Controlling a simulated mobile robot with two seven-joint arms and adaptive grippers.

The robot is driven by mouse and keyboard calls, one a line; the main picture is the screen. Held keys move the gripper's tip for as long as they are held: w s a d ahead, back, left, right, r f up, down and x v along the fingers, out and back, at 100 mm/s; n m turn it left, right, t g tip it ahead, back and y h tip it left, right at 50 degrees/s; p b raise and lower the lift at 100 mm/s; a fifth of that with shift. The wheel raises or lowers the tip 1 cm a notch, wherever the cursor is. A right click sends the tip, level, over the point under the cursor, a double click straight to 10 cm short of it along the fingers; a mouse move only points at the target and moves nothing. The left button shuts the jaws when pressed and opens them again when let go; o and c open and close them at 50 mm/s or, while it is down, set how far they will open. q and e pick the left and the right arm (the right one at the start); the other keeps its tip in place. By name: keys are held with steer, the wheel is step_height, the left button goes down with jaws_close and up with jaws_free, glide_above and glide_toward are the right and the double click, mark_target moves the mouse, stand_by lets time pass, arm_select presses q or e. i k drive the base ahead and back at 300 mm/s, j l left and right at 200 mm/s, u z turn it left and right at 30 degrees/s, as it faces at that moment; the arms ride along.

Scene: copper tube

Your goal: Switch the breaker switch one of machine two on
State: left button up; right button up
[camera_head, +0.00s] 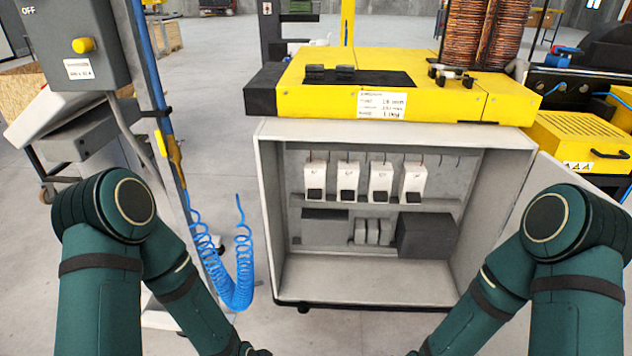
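An open grey cabinet (268,220) stands ahead of me, under a yellow machine top (430,68). Inside, a row of several white breakers hangs on the upper rail, each with a black switch on its lower front. The leftmost breaker (316,172) is at the left of the row; its black switch (314,195) is small, and I cannot tell its on or off position. I cannot read which machine number this is. My two green arms reach down on either side of the cabinet. Both grippers lie below the bottom edge and are hidden.
The cabinet door (562,180) is swung open to the right, behind my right arm. A grey post with a coiled blue hose (238,285) stands left of the cabinet. A grey control box (65,50) hangs at upper left. Copper coils (485,35) stand on top.

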mark_target(313, 192)
steer(key=i+l, duration=0.4)
steer(key=i, duration=0.15)
steer(key=i+l, duration=0.35)
steer(key=i, duration=0.15)
steer(key=i+u, duration=0.05)
